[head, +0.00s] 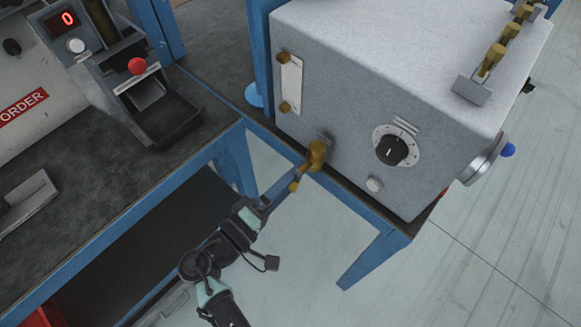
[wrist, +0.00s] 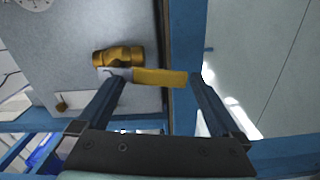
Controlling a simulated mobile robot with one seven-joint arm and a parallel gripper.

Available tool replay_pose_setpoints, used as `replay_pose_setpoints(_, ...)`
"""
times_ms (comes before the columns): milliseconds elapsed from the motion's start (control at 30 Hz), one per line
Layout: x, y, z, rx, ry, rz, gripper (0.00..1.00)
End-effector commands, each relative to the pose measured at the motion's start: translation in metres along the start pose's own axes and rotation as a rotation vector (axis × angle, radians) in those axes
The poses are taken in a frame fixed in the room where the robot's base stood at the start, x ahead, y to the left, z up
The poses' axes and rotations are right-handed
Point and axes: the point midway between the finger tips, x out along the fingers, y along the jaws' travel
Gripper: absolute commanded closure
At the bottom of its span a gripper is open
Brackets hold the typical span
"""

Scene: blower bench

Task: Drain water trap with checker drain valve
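A brass valve (head: 316,154) sticks out of the lower front face of the grey box (head: 345,90), near the box's left side. In the wrist view its brass body (wrist: 118,57) shows with a yellow lever (wrist: 160,77) pointing right, across the picture. My gripper (head: 288,185) is at this valve, reaching up from below. In the wrist view my gripper (wrist: 158,80) is open, with one finger near the valve body and the other just past the lever's free end. The lever lies between the fingertips; I cannot tell whether either finger touches it. No water trap can be made out for certain.
The box carries a black dial (head: 391,150), a sight gauge (head: 291,84) and several brass fittings on top (head: 495,53). A blue frame leg (head: 372,262) stands below it. A dark bench with a red-knobbed device (head: 137,66) is at left. Floor is clear at right.

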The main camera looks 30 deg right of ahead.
Motion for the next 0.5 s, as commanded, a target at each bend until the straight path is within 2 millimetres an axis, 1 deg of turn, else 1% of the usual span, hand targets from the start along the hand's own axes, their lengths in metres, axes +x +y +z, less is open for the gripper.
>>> replay_pose_setpoints(367,-0.001,0.001,-0.001,0.001,0.000,0.001,0.00)
replay_pose_setpoints(467,-0.007,0.001,-0.001,0.001,0.002,0.001,0.00)
replay_pose_setpoints(500,-0.012,0.000,-0.002,0.002,0.005,0.000,0.00)
